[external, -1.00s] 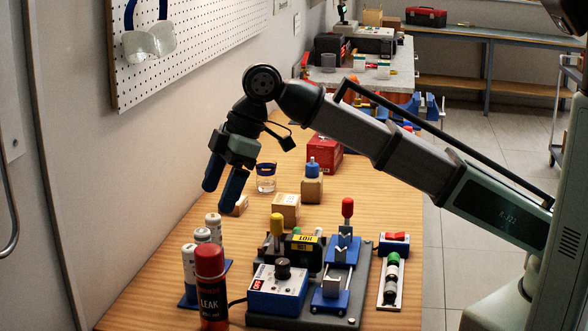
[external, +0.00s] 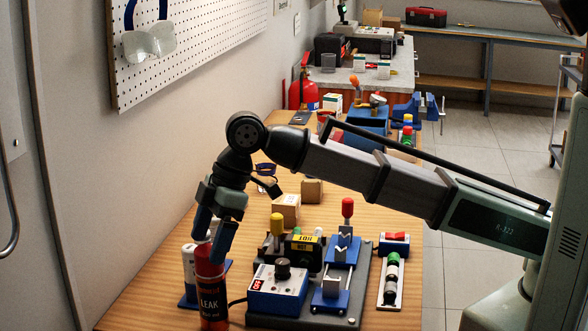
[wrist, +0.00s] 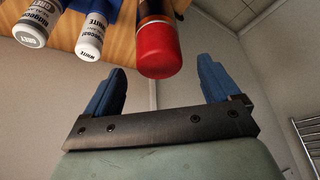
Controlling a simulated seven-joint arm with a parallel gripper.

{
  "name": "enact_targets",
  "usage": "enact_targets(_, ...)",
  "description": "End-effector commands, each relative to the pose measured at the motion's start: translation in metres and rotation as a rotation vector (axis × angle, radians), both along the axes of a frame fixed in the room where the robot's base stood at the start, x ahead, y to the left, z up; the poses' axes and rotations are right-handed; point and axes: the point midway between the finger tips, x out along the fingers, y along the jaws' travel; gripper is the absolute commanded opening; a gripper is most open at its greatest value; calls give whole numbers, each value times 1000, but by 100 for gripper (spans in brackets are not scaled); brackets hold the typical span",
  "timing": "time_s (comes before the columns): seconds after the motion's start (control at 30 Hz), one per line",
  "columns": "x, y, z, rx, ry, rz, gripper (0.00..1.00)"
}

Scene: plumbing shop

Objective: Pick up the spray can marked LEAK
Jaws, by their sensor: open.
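The spray can marked LEAK (external: 212,297) stands upright at the near left of the wooden bench, dark with a red cap. In the wrist view its red cap (wrist: 158,50) shows just beyond and between the finger tips. My gripper (external: 210,252) is open, its blue fingers pointing down at the top of the can. In the wrist view my gripper (wrist: 160,80) has nothing between its fingers. Whether a finger touches the cap cannot be told.
A blue control box (external: 277,290) and a clamp fixture (external: 340,270) stand to the right. Small cardboard boxes (external: 286,208) lie farther back.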

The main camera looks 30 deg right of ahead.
Motion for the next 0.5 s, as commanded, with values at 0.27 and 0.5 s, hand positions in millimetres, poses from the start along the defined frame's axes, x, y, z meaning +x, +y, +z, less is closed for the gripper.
enact_targets(0.27,0,3,-24,-1,0,0,89)
enact_targets(0.5,1,13,-48,-1,0,0,89)
